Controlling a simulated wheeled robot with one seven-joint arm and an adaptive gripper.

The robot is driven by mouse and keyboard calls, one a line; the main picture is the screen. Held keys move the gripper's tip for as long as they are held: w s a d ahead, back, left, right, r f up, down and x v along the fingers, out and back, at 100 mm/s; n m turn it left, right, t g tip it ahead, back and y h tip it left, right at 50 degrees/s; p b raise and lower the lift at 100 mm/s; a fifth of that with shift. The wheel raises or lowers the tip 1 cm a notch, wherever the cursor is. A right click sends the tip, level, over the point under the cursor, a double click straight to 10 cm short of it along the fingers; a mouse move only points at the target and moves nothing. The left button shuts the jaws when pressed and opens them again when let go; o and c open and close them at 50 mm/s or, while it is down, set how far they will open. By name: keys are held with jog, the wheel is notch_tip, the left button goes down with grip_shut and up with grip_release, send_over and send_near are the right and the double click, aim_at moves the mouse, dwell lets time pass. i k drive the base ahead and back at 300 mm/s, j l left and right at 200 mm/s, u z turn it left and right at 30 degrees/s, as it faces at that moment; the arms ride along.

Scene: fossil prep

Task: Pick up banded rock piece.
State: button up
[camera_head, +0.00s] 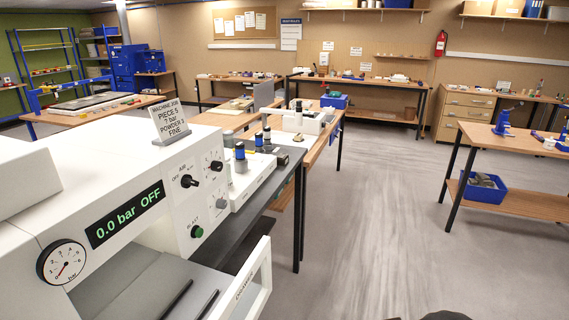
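I cannot make out a banded rock piece in this view. Grey lumps (484,180) lie in a blue bin (482,194) on the lower shelf of the right-hand table; they are too small to tell whether any is banded. My gripper is not in view. A small dark rounded shape shows at the bottom edge, right of the middle; I cannot tell what it is.
A white blasting cabinet (118,180) fills the left foreground, its display reading "0.0 bar OFF". A sign (170,122) stands on it. Workbenches (375,80) line the back. The grey floor (385,200) is clear ahead.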

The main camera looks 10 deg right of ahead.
aim_at(283, 159)
jog(key=i+l, duration=0.45)
jog(key=l, duration=0.15)
jog(key=i+l+u, duration=0.1)
jog(key=i+l, duration=0.35)
jog(key=i+l+u, duration=0.15)
jog(key=i, duration=1)
jog(key=i+j, duration=0.4)
